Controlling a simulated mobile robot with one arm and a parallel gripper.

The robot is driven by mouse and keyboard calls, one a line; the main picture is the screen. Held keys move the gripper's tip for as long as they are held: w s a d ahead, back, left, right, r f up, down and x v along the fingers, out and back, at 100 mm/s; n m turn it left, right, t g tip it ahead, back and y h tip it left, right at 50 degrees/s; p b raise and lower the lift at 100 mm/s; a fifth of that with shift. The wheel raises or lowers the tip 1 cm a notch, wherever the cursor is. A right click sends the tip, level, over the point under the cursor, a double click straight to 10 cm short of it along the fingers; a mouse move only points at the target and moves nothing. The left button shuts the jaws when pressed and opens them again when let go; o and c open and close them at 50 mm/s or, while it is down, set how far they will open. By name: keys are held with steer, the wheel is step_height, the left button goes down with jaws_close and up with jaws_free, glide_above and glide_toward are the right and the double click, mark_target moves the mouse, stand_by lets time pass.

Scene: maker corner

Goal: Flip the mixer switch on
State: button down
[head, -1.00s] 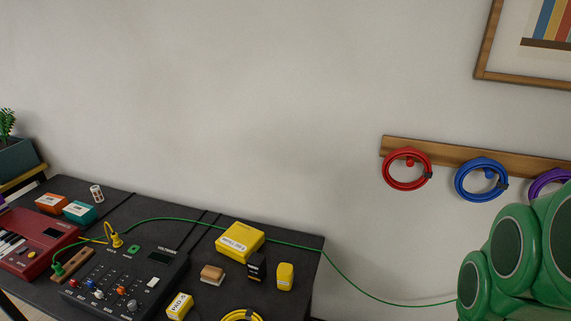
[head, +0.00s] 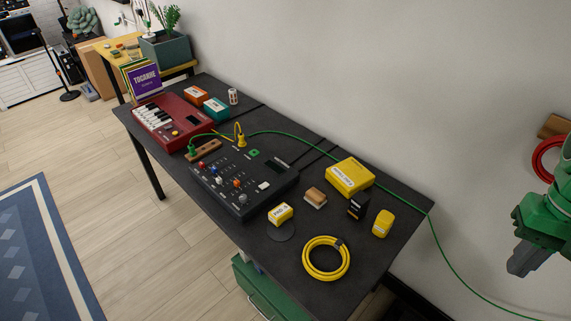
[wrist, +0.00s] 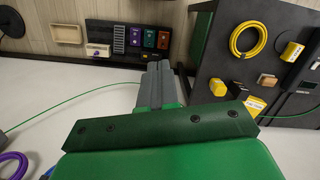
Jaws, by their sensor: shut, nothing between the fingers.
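The black mixer (head: 243,184) lies on the dark table (head: 345,287) in the head view, with several coloured knobs, a small white switch-like piece (head: 264,186) and a dark display. Whether any switch on it is on is too small to tell. My gripper (head: 519,262) is at the right edge of the head view, out past the table's right end and well apart from the mixer. In the wrist view its grey fingers (wrist: 158,82) are together and empty.
A red keyboard (head: 172,121), yellow box (head: 349,177), yellow cable coil (head: 326,259), small yellow block (head: 281,213) and wooden-backed brush (head: 316,196) share the table. A green cable (head: 442,248) runs across it and off its right edge. Wooden floor is open at the left.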

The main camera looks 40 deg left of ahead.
steer(key=w+a+n, duration=0.3)
steer(key=w+a, duration=0.8)
steer(key=a, duration=0.2)
steer(key=w+a+f+n, duration=0.2)
steer(key=w+a, duration=0.1)
steer(key=a, duration=0.6)
steer(key=w+a+f+n, duration=0.2)
steer(key=a, duration=0.7)
steer(key=n, duration=0.8)
glide_above(262, 187)
steer(key=w, duration=0.2)
step_height(262, 187, down, 14)
steer(key=shift+r, duration=0.2)
steer(key=shift+a+f, duration=0.1)
steer(key=shift+f, duration=0.05)
steer(key=f, duration=0.4)
steer(key=s+f, duration=0.1)
steer(key=f, duration=0.8)
steer(key=shift+s+f, duration=0.3)
steer(key=shift+s, duration=0.05)
